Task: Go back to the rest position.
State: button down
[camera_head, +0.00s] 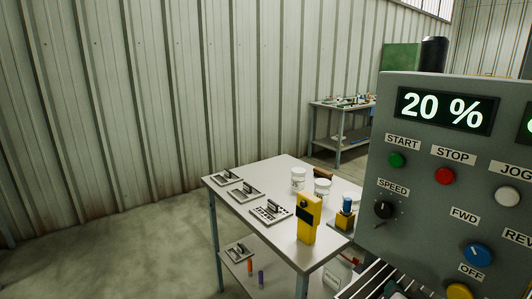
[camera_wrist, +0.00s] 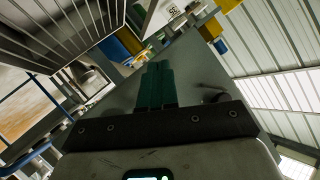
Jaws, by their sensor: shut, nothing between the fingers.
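My gripper (camera_wrist: 158,68) shows in the wrist view as two green fingers side by side, shut with nothing between them. A grey surface lies behind the fingers; I cannot tell how far it is from them. The arm and gripper are not in the head view. There, a grey control panel (camera_head: 427,160) stands close on the right, its display (camera_head: 445,108) reading 20 %. It bears a green start button (camera_head: 396,160), a red stop button (camera_head: 445,176), a black speed knob (camera_head: 383,209) and a blue knob (camera_head: 477,254).
A white table (camera_head: 236,204) stands left of the panel with flat metal plates with handles, white tubs (camera_head: 298,179) and a yellow device (camera_head: 307,218). A second table (camera_head: 345,120) stands at the back by the corrugated wall. The floor at left (camera_head: 120,250) is clear.

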jog(key=s+d+f+n+g, duration=0.35)
jog(key=s+f+g, duration=0.25)
jog(key=s+f, duration=0.75)
jog(key=s+f+n+g+y, duration=0.1)
jog(key=s+f+n+g, duration=0.1)
jog(key=s+f, duration=0.3)
jog(key=s+a+f+n+g+y, duration=0.1)
jog(key=s+f+n+g, duration=0.2)
jog(key=s, duration=0.9)
notch_tip(320, 180, down, 4)
jog(key=shift+s+r+g+y, duration=0.25)
jog(key=shift+s+g+y, duration=0.15)
jog(key=shift+g, duration=0.2)
